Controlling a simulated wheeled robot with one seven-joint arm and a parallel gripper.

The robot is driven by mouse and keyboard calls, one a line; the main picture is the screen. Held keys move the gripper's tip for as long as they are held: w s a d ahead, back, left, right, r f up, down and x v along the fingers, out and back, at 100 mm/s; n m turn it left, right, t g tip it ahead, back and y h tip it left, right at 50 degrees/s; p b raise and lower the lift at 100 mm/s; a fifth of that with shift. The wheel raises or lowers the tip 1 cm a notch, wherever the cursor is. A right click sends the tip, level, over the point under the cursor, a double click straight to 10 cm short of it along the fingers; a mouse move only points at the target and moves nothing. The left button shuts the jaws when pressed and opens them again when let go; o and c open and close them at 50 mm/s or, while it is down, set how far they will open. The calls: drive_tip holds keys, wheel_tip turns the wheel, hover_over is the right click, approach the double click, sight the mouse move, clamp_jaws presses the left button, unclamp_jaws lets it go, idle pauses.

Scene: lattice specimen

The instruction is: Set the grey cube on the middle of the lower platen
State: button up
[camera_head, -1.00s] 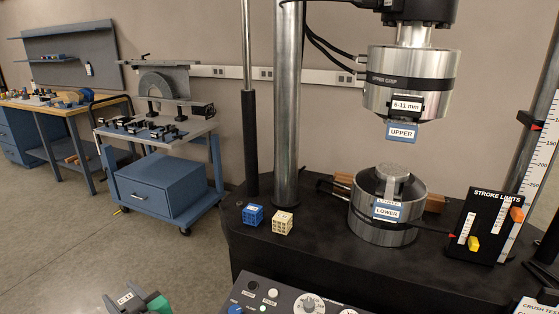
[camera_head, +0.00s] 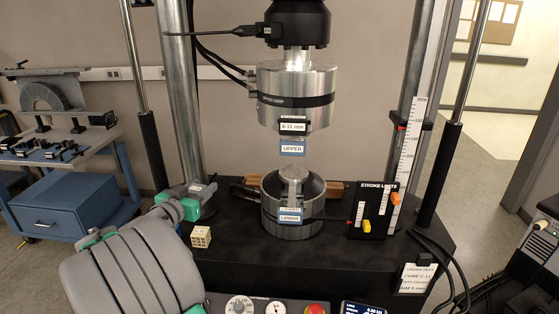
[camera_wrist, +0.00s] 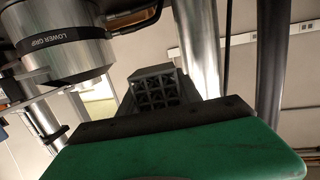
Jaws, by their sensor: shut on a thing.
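A grey lattice cube (camera_wrist: 155,88) shows in the wrist view, held at the end of my gripper (camera_wrist: 150,112). In the head view my gripper (camera_head: 200,193) is at the left of the lower grip, beside the steel column; the cube is hard to make out there. The lower platen (camera_head: 293,173) is a round metal disc on top of the lower grip (camera_head: 290,226), which carries a LOWER label. Its top looks bare. The cube is apart from it. In the wrist view the lower grip (camera_wrist: 62,48) is at upper left.
The upper grip (camera_head: 296,92) hangs above the platen with an open gap between. A cream lattice cube (camera_head: 201,237) stands on the black bed near my arm. The stroke limits panel (camera_head: 373,207) stands right of the lower grip. Steel columns (camera_head: 178,90) rise behind my gripper.

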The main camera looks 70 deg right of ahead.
drive_tip(key=s+d+r+m+g+y+p, duration=0.1)
drive_tip(key=s+d+r+m+g, duration=0.2)
drive_tip(key=s, duration=0.4)
drive_tip(key=s+r+m+g+y+p, duration=0.1)
drive_tip(key=s+r+m+g, duration=0.25)
drive_tip(key=s+g, duration=0.25)
drive_tip(key=b, duration=0.7)
hover_over(301, 168)
drive_tip(key=a, duration=0.1)
drive_tip(key=shift+w+r, duration=0.2)
drive_tip(key=shift+r, duration=0.05)
drive_tip(key=shift+s+d, duration=0.2)
drive_tip(key=shift+d, duration=0.1)
drive_tip(key=shift+f+p, duration=0.3)
drive_tip(key=shift+f, duration=1.75)
drive_tip(key=o, duration=1.3)
drive_tip(key=shift+r, duration=0.1)
